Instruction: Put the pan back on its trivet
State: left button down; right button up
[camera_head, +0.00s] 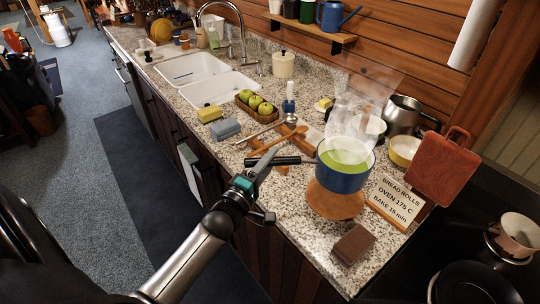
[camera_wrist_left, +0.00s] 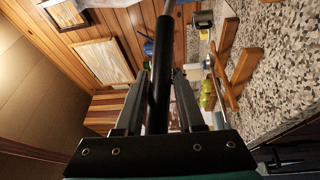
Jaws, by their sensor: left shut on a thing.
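A blue pan (camera_head: 343,180) with a white inside, green contents and a black handle (camera_head: 283,161) is at the right part of the counter. Its handle points left. My left gripper (camera_head: 262,163) is shut on the handle, which runs between the fingers in the left wrist view (camera_wrist_left: 160,85). A round brown mat (camera_head: 335,205) shows under the pan's near side; I cannot tell whether the pan touches it. A crossed wooden trivet (camera_head: 292,143) lies left of and behind the pan, and also shows in the left wrist view (camera_wrist_left: 240,72). My right gripper is out of view.
Steam rises from the pan. A ladle (camera_head: 265,128) and a wooden spoon (camera_head: 280,138) lie by the crossed trivet. A kettle (camera_head: 402,115) stands behind.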

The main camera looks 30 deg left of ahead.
pick_arm(q)
notch_tip(320, 180, down, 8)
jog(key=b, duration=0.5)
jog(key=shift+r, duration=0.2)
jog(key=shift+w+f+b, duration=0.1)
jog(key=shift+f+b, duration=0.35)
jog(key=shift+b, duration=0.1)
jog(key=c, duration=0.9)
grip_release()
jog(key=o, duration=0.5)
jog(key=shift+f, duration=0.1)
jog(key=shift+c, duration=0.2)
jog(key=shift+o, duration=0.6)
jog(key=shift+f, duration=0.2)
jog(key=shift+o, duration=1)
jog(key=shift+r, duration=0.1)
jog(key=shift+s, duration=0.2)
